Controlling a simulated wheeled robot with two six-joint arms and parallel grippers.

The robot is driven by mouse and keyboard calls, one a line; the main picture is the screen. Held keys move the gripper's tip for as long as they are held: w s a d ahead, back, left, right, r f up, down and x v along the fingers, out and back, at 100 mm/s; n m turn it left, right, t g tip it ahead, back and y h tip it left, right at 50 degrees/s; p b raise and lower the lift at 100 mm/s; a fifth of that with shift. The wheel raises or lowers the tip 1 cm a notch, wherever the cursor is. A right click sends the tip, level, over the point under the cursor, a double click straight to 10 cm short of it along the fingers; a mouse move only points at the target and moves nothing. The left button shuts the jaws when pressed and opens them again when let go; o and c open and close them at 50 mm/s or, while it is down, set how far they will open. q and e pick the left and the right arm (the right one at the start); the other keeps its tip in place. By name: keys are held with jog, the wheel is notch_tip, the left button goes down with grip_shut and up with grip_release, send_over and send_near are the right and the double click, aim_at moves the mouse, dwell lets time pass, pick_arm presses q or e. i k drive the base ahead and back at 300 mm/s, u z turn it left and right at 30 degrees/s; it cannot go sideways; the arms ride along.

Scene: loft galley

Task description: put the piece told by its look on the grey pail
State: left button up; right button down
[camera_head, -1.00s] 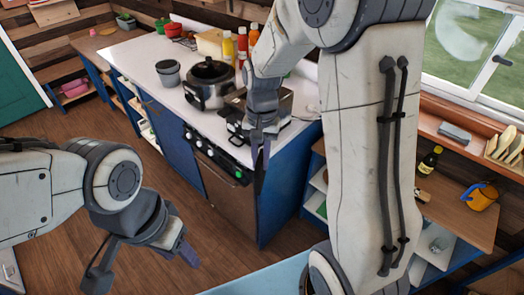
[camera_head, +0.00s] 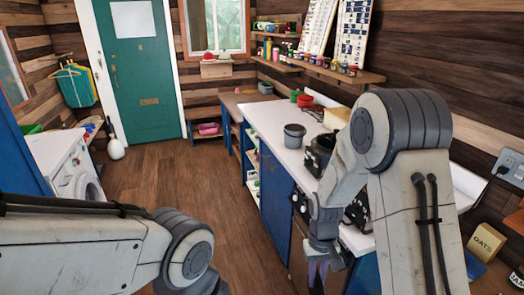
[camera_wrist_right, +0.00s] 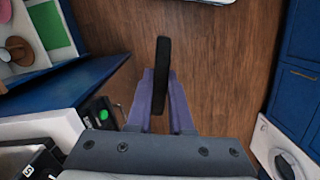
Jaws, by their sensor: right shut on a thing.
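The grey pail (camera_head: 294,138) stands upright on the white counter in the head view, left of the dark cooker. My right gripper (camera_head: 318,275) hangs low beside the counter front, nearer to me than the pail and below counter height. In the right wrist view its purple fingers (camera_wrist_right: 161,100) are shut on a thin black piece (camera_wrist_right: 162,72), which sticks out past the fingertips and shows as a narrow upright strip. Its full shape cannot be told from this side. The fingers of my left gripper are below the picture; only that arm shows.
The dark cooker (camera_head: 318,152) stands on the counter near my right arm. Red and green pots (camera_head: 304,101) stand farther back. A washing machine (camera_head: 72,170) is at the left. The wooden floor (camera_head: 155,165) between is clear.

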aim_at(293, 135)
jog(key=u, duration=0.75)
jog(key=i, duration=4.25)
jog(key=z, duration=1.85)
